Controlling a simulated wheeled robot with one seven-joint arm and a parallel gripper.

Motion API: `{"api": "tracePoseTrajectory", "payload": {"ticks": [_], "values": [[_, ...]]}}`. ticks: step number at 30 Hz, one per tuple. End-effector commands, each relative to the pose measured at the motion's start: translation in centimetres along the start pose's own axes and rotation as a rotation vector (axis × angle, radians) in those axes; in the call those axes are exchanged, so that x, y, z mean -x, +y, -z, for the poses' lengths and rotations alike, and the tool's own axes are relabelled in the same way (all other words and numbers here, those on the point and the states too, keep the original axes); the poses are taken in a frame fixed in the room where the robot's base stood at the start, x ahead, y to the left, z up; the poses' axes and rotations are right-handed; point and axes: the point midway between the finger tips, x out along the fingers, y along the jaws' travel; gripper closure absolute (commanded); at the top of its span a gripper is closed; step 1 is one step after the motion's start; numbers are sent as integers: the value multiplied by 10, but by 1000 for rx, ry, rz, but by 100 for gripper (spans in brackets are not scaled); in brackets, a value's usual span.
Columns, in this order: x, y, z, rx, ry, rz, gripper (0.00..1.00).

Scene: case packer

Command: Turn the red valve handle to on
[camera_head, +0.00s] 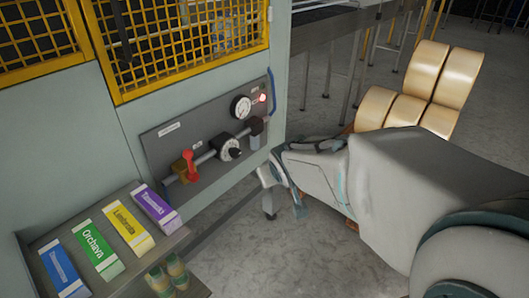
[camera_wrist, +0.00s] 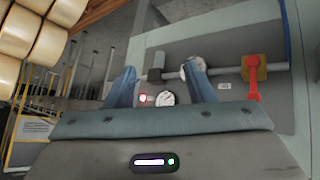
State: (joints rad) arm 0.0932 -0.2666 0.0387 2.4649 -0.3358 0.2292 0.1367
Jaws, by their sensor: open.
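The red valve handle (camera_head: 190,164) is on a yellow-brown valve body at the left end of a grey pipe on the machine's side panel. It points up, across the pipe. In the wrist view, which looks turned over, the red handle (camera_wrist: 254,82) is at the right and hangs down from the pipe. My gripper (camera_head: 284,198) is open and empty, to the right of the panel and well apart from the handle. In the wrist view my gripper (camera_wrist: 160,72) has its two blue fingers spread, with the handle outside them to the right.
A round black regulator (camera_head: 231,149), a dark filter (camera_head: 256,127), a pressure gauge (camera_head: 242,107) and a lit red lamp (camera_head: 262,98) share the panel. A shelf of labelled boxes (camera_head: 98,248) stands at lower left. Tan rolls (camera_head: 426,70) are behind my arm. Floor before the panel is open.

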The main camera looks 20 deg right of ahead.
Motion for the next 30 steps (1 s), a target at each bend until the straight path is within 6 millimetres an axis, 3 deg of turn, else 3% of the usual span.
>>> {"api": "tracePoseTrajectory", "payload": {"ticks": [6,21,30], "values": [[14,-1,-12,-25,-66,1,51],[17,-1,-15,-32,-81,2,51],[84,-20,-63,-116,-344,81,51]]}}
